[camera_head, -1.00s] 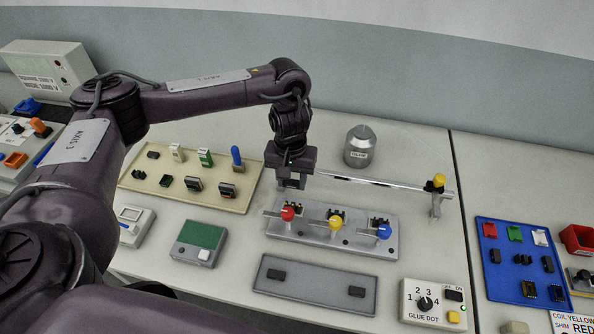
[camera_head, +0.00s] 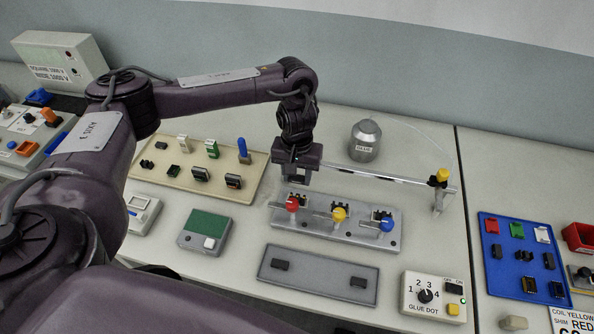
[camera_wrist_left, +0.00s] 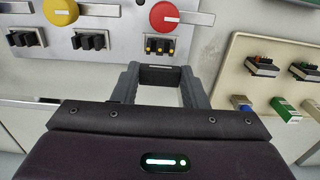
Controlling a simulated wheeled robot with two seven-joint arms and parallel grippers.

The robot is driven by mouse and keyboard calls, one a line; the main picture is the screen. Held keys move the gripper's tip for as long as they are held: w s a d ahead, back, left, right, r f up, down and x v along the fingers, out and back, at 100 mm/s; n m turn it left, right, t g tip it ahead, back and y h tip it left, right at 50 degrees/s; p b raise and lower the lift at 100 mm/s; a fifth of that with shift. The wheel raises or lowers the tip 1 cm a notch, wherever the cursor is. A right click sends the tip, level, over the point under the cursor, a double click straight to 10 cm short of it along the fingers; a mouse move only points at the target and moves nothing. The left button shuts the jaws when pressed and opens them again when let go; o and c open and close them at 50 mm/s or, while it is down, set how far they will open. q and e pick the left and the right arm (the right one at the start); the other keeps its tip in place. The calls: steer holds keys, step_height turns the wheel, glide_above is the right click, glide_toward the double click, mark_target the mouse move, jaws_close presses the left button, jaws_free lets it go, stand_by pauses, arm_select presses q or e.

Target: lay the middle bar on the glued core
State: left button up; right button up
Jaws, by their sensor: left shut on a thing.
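My left gripper (camera_head: 298,180) is above the left end of the grey metal fixture (camera_head: 390,240), just behind the red-knobbed clamp (camera_head: 292,203). In the left wrist view, the gripper (camera_wrist_left: 160,80) is shut on a small dark bar (camera_wrist_left: 160,68), held crosswise between its fingertips. Beyond it, apart from it, a dark core with small yellow dots (camera_wrist_left: 160,46) sits in the fixture below the red knob (camera_wrist_left: 164,15). Dark cores also sit at the yellow (camera_head: 338,214) and blue (camera_head: 387,224) knobs. My right gripper is not in view.
A beige tray (camera_head: 190,192) with parts lies left of the fixture. A grey plate (camera_head: 318,276) and glue dot box (camera_head: 434,295) lie in front. A raised rail (camera_head: 385,176) and glue canister (camera_head: 365,142) stand behind. A blue tray (camera_head: 520,275) is at right.

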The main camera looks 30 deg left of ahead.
mark_target(297, 198)
arm_select(q)
steer(key=shift+f, duration=0.8)
steer(key=shift+f+b, duration=0.65)
steer(key=shift+f, duration=0.6)
steer(key=shift+f+b, duration=0.45)
steer(key=shift+f, duration=1.2)
steer(key=o, duration=1.1)
